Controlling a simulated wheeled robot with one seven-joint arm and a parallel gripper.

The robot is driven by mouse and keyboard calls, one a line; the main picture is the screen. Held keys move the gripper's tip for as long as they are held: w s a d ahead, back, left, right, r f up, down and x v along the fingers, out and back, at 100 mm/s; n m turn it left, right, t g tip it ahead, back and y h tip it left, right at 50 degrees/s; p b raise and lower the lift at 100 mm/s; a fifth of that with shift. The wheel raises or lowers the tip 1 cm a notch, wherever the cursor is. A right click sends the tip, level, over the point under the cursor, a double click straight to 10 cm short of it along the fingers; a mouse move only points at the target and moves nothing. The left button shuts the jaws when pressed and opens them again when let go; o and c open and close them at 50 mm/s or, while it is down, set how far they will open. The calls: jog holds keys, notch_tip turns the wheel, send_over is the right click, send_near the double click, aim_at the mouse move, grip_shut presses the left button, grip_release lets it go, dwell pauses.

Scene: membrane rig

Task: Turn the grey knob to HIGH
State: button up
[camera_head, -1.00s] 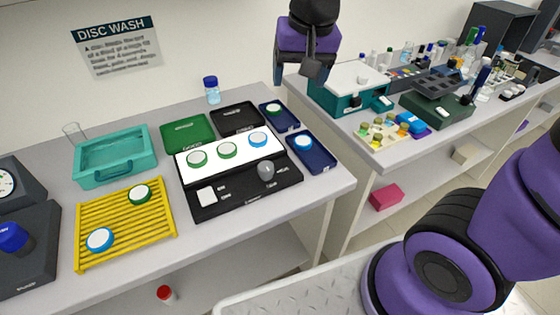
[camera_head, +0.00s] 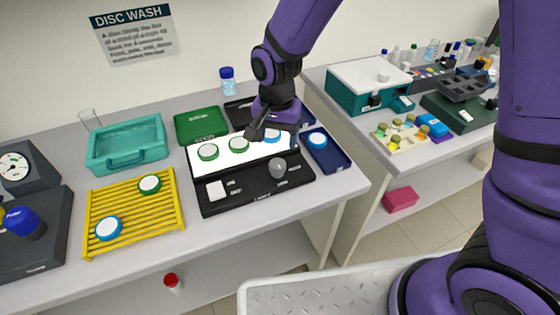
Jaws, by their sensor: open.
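The grey knob (camera_head: 278,167) sits on the right part of the black control panel (camera_head: 245,192), below the lit white strip. Small white markings lie around the knob, too small to read. My gripper (camera_head: 256,134) hangs over the white strip (camera_head: 191,158), above and slightly left of the knob, apart from it. Its dark fingers point down and are open, with nothing seen between them. The gripper hides part of the strip and at least part of one disc there.
A green tray (camera_head: 190,130) and a blue tray (camera_head: 335,160) stand close by. A yellow rack (camera_head: 130,222) holds two discs at left. The bench front below the panel is clear.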

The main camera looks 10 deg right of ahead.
aim_at(277, 163)
notch_tip(277, 163, down, 9)
jog(key=shift+f, duration=0.1)
dwell(0.3)
jog(key=c, duration=0.9)
